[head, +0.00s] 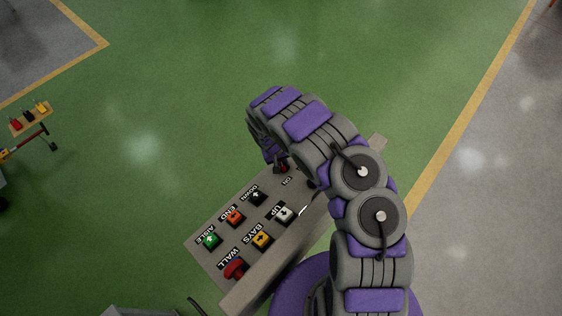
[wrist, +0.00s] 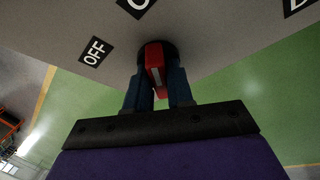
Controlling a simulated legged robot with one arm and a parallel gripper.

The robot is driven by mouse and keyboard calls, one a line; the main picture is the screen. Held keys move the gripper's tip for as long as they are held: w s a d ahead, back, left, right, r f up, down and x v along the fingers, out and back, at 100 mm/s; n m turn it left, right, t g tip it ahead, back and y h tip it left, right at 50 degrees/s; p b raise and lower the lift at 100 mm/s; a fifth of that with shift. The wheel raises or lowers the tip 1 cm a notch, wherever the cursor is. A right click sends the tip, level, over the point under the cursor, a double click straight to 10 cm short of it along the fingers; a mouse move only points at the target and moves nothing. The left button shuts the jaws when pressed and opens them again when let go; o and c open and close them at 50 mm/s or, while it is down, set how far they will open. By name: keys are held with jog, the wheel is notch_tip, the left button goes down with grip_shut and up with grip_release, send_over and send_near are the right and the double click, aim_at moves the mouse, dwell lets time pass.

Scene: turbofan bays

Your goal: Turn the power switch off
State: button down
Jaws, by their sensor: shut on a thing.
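The power switch (wrist: 154,58) is a red handle on a dark round base, set in the grey panel face in the wrist view. An OFF label (wrist: 95,50) is to its left, and another label at the top edge is partly cut off. My gripper (wrist: 160,88) is shut on the red handle, with one dark finger on each side. In the head view my gripper (head: 277,164) is at the far end of the control panel (head: 210,255), and only a little red of the switch (head: 284,169) shows. An ON label (head: 287,181) is near it.
A cart with a small tray (head: 30,118) stands at left. Green floor beyond is clear.

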jog(key=shift+s, duration=0.1)
jog(key=n+y+p, duration=0.1)
jog(key=n+p, duration=0.1)
jog(key=p, duration=0.1)
jog(key=shift+n, duration=0.4)
jog(key=shift+f+n+g+y, duration=0.1)
jog(key=shift+n+g+y, duration=0.3)
jog(key=shift+n, duration=0.8)
jog(key=n+g+y, duration=0.1)
jog(key=n, duration=0.3)
jog(key=shift+n+g, duration=0.7)
jog(key=shift+n, duration=1.1)
jog(key=shift+d, duration=0.1)
jog(key=c, duration=1.1)
grip_release()
jog(key=shift+w, duration=0.25)
